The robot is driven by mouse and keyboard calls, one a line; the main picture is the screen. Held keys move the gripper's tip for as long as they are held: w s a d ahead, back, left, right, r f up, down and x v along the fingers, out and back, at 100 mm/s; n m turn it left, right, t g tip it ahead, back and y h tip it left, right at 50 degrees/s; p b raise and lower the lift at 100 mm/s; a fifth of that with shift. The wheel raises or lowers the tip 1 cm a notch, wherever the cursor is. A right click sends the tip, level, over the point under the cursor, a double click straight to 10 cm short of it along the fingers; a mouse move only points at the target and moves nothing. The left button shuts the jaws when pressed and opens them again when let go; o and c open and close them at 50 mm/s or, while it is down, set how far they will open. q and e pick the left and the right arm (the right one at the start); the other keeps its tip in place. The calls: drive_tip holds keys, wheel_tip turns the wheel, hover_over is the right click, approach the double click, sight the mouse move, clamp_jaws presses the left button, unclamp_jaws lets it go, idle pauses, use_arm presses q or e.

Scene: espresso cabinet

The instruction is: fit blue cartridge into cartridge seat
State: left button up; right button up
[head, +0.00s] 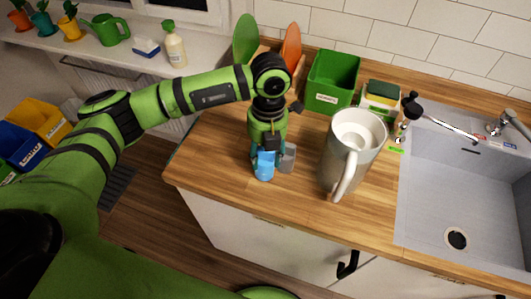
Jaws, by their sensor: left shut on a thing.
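The blue cartridge (264,166) is low over the front left part of the wooden counter. My left gripper (266,149) points down and is shut on the cartridge's upper part. Whether the cartridge touches the counter I cannot tell. A small grey block (287,157) is right beside the cartridge, partly hidden by the gripper. I cannot tell whether it is the cartridge seat; no seat is clearly recognisable. My right gripper is not in view.
A large pale jug (355,140) with its handle toward me stands close right of the gripper. Behind are a green bin (332,82), a sponge holder (380,97) and upright green and orange boards. The sink (470,185) is at right. Bare counter (215,150) lies left.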

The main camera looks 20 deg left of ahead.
use_arm(q)
drive_tip(key=shift+f, duration=0.6)
drive_tip(key=o, duration=1.2)
drive_tip(key=shift+f, duration=0.1)
